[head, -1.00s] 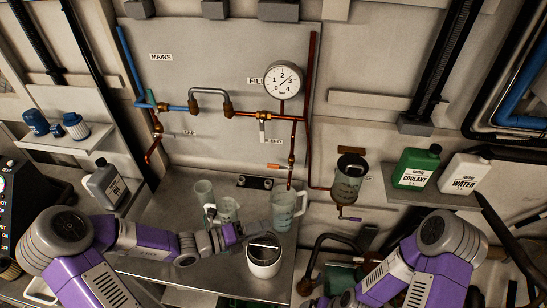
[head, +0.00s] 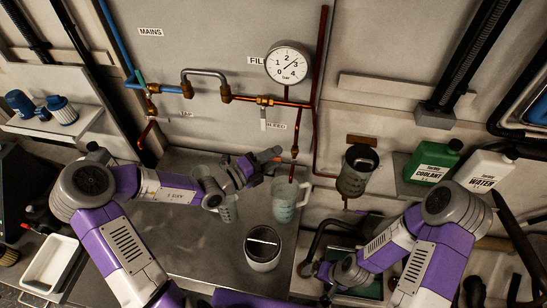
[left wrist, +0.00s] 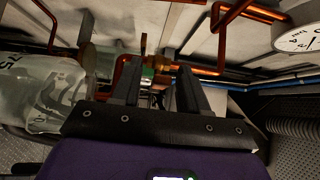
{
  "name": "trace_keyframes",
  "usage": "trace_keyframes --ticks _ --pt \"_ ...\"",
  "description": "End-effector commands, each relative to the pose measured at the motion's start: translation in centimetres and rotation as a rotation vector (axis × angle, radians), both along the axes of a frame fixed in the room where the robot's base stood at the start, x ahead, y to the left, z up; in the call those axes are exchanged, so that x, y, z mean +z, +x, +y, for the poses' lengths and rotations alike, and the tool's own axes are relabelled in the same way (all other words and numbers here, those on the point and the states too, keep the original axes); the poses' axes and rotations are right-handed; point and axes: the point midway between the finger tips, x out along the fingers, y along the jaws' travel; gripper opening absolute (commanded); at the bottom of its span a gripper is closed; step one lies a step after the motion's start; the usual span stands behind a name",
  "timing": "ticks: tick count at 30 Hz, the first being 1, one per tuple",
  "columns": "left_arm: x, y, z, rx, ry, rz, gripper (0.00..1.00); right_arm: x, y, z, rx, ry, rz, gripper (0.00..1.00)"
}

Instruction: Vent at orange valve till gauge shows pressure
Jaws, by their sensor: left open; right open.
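The round white gauge (head: 287,62) sits on the upper panel in the head view; its needle points to the upper right, around the 2 to 3 marks. It also shows partly in the left wrist view (left wrist: 298,38). The orange valve handle (head: 284,161) is on the copper bleed pipe, largely covered by my left gripper. My left gripper (head: 271,154) is open beside it; whether they touch is unclear. The wrist view shows its open fingers (left wrist: 157,80) with copper pipework beyond. A clear jug (head: 286,203) stands below the pipe. My right gripper (head: 322,271) is open at lower right.
A white-rimmed cup (head: 262,250) stands on the bench in front of the jug, and a second clear jug (head: 229,209) is behind my left wrist. A dark canister (head: 355,172) hangs at right. Coolant (head: 432,164) and water (head: 484,172) bottles stand on the right shelf.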

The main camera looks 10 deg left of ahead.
Motion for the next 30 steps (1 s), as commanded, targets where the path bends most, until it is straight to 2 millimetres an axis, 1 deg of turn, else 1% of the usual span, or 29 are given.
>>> trace_keyframes --ticks 8,11,15,17,26,30 --pt "0.0 0.2 -0.1 0.001 0.001 0.001 0.44 0.0 0.0 0.0 0.000 0.000 -0.001 1.00" --pt "0.0 0.2 -0.1 0.000 0.001 0.001 0.30 0.0 0.0 0.0 0.000 0.000 -0.001 1.00" --pt "0.0 0.1 -0.1 0.000 0.001 0.001 0.08 0.0 0.0 0.0 0.000 0.000 -0.001 1.00" --pt "0.0 0.1 -0.1 0.000 0.001 0.001 0.00 0.0 0.0 0.0 0.000 0.000 -0.001 1.00" --pt "0.0 0.1 -0.2 0.000 0.004 0.001 0.00 0.1 0.0 0.0 0.000 0.000 0.000 1.00" --pt "0.6 0.1 -0.3 -0.001 0.044 0.003 0.00 1.4 0.0 0.0 0.000 0.000 0.000 1.00"
